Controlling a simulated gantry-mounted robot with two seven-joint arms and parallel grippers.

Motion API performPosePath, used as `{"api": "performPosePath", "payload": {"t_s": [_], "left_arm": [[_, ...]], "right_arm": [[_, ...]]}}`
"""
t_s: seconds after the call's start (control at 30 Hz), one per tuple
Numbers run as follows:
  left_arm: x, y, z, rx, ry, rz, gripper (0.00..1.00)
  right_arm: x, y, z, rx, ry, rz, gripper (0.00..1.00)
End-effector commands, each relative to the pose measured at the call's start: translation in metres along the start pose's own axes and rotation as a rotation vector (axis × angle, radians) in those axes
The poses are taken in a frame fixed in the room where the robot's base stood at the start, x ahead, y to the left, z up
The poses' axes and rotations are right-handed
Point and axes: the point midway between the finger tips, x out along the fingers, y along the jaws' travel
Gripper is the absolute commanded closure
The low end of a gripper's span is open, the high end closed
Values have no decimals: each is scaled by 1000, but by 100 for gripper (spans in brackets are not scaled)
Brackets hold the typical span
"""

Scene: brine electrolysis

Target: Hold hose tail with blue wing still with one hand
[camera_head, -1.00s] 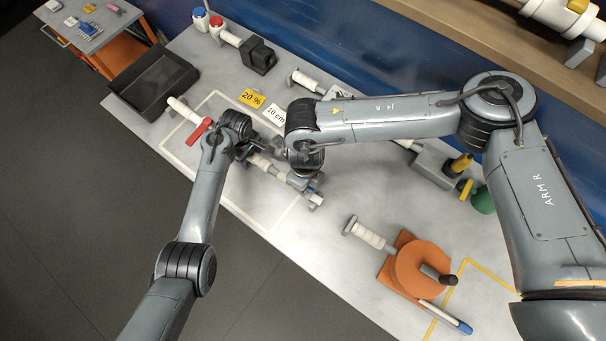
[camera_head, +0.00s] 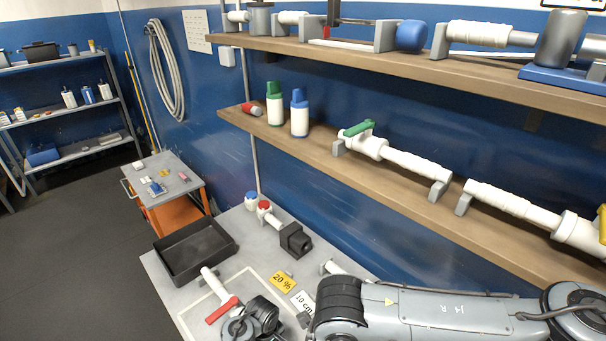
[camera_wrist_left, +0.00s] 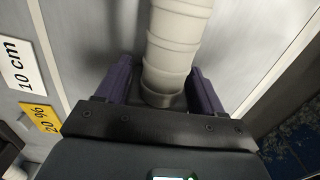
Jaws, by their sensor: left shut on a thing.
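In the left wrist view my left gripper (camera_wrist_left: 160,75) has its two dark purple fingers on either side of a white ribbed hose piece (camera_wrist_left: 172,40) and is shut on it. The blue wing does not show in that view, so I cannot confirm from it which hose tail this is.
A black tray (camera_head: 196,250), a yellow "20 %" card (camera_head: 282,282) and a "10 cm" card (camera_head: 303,303) are on the bench. A wooden shelf (camera_head: 400,185) with white fittings and bottles runs behind.

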Motion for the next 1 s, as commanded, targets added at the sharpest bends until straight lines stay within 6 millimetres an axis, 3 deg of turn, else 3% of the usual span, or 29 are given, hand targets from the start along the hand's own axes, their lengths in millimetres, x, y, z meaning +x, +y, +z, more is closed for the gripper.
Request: {"api": "performPosePath", "payload": {"t_s": [0.03, 0.23, 0.67, 1.0], "left_arm": [[0, 0, 0, 0, 0, 0, 31], [0, 0, 0, 0, 0, 0, 2], [-8, 0, 0, 0, 0, 1, 2], [-62, 1, 0, 0, 1, 4, 2]], "right_arm": [[0, 0, 0, 0, 0, 0, 61], [0, 0, 0, 0, 0, 0, 61], [0, 0, 0, 0, 0, 0, 61], [0, 0, 0, 0, 0, 0, 61]]}}
